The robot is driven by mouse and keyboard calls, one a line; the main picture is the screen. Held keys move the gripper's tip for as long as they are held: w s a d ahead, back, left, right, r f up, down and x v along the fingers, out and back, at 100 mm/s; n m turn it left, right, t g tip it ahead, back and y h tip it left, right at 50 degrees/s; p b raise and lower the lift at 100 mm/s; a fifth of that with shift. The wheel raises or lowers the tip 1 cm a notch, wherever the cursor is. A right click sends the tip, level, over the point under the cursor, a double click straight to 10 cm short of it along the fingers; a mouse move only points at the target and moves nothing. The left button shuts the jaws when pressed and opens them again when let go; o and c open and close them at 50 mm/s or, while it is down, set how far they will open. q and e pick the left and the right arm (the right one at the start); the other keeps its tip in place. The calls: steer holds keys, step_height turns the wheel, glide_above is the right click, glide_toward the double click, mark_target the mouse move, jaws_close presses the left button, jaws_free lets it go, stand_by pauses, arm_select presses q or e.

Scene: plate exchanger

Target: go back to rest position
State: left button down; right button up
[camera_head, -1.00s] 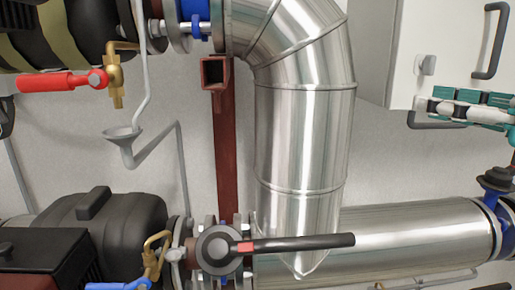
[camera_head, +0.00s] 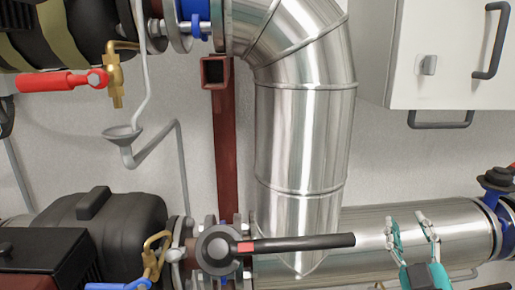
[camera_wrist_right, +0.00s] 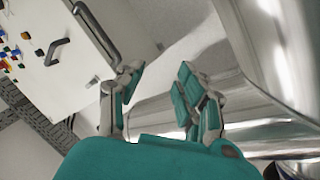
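My right gripper (camera_head: 412,228) is at the lower right of the head view, in front of the horizontal silver pipe (camera_head: 350,222). Its two teal and grey fingers point up and stand apart with nothing between them. In the right wrist view the same gripper (camera_wrist_right: 158,85) shows its fingers spread, with empty space between the tips. My left gripper is not in the head view.
A grey cabinet (camera_head: 425,70) with dark handles is at the upper right. A large bent silver pipe (camera_head: 300,130) fills the middle. A black-handled valve (camera_head: 300,243), a red-handled valve (camera_head: 50,82) and a grey funnel (camera_head: 122,133) stand nearby.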

steer(key=s+a+f+m+g, duration=0.15)
steer(key=s+f+g, duration=0.3)
steer(key=f, duration=0.85)
steer(key=s+f+m+g, duration=0.2)
steer(key=s+f+g, duration=0.3)
steer(key=f, duration=0.7)
steer(key=s+a+f+g+y, duration=0.2)
steer(key=s+a+f+g, duration=0.15)
steer(key=s+f, duration=0.3)
steer(key=s+a+f+g+y, duration=0.1)
steer(key=s+a+f+g, duration=0.1)
steer(key=s+f+g, duration=0.5)
step_height(320, 180, down, 20)
steer(key=s+p, duration=0.2)
steer(key=p, duration=0.1)
steer(key=s+d+f+p, duration=0.2)
steer(key=s+f, duration=1.3)
steer(key=s, duration=0.1)
steer(key=shift+s+d+f+g, duration=0.25)
steer(key=shift+s+d+g, duration=0.05)
steer(key=shift+d+g, duration=0.1)
